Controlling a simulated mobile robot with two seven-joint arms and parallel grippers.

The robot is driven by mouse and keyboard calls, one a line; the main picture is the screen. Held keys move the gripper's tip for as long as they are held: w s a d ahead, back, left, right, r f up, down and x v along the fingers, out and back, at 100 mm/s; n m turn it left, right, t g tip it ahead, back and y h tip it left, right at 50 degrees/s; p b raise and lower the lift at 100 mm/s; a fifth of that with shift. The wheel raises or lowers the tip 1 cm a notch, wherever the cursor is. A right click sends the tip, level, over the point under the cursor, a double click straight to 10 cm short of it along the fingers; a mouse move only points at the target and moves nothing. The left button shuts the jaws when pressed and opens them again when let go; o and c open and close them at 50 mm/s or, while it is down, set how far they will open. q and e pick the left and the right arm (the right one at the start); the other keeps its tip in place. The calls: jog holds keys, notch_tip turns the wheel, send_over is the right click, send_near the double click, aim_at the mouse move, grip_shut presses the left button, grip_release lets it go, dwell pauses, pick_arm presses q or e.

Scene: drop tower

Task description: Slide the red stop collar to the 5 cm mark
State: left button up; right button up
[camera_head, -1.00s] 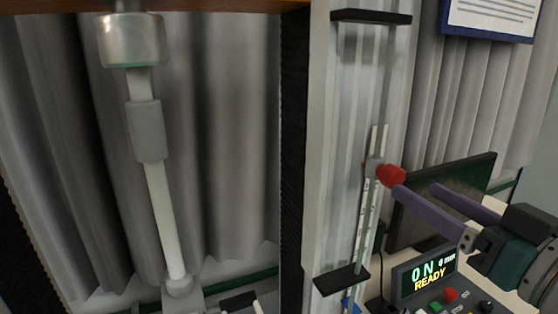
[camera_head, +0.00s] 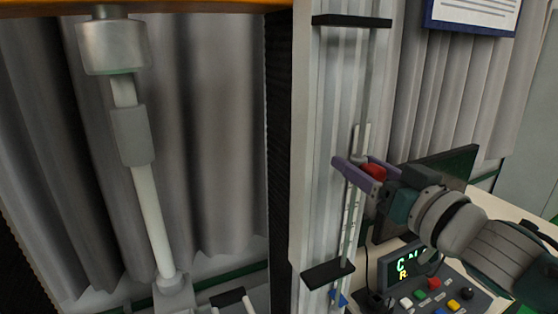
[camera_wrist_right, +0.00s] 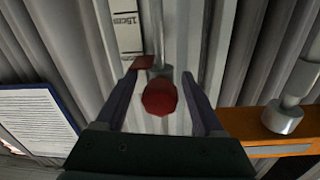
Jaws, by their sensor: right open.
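The red stop collar (camera_head: 373,172) sits on a thin vertical rod (camera_head: 350,225) beside a white scale strip (camera_head: 362,140), near the strip's upper part. My right gripper (camera_head: 350,168) is open, its purple fingers around the collar. In the right wrist view the collar's round red knob (camera_wrist_right: 160,97) lies between the two fingers, with a gap on each side. A small red pointer (camera_wrist_right: 143,62) shows beside the scale (camera_wrist_right: 128,25), which reads "15cm" upside down. The 5 cm mark cannot be made out. My left gripper is not in view.
Black brackets, upper (camera_head: 352,20) and lower (camera_head: 328,274), hold the rod's ends. A control box (camera_head: 425,285) with buttons and a lit display stands below right, partly behind my arm. A dark monitor (camera_head: 450,165) is behind my arm. A metal cylinder (camera_head: 113,45) hangs at the left.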

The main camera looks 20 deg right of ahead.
grip_shut()
dwell(0.4)
jog(key=shift+f, duration=0.15)
dwell(0.8)
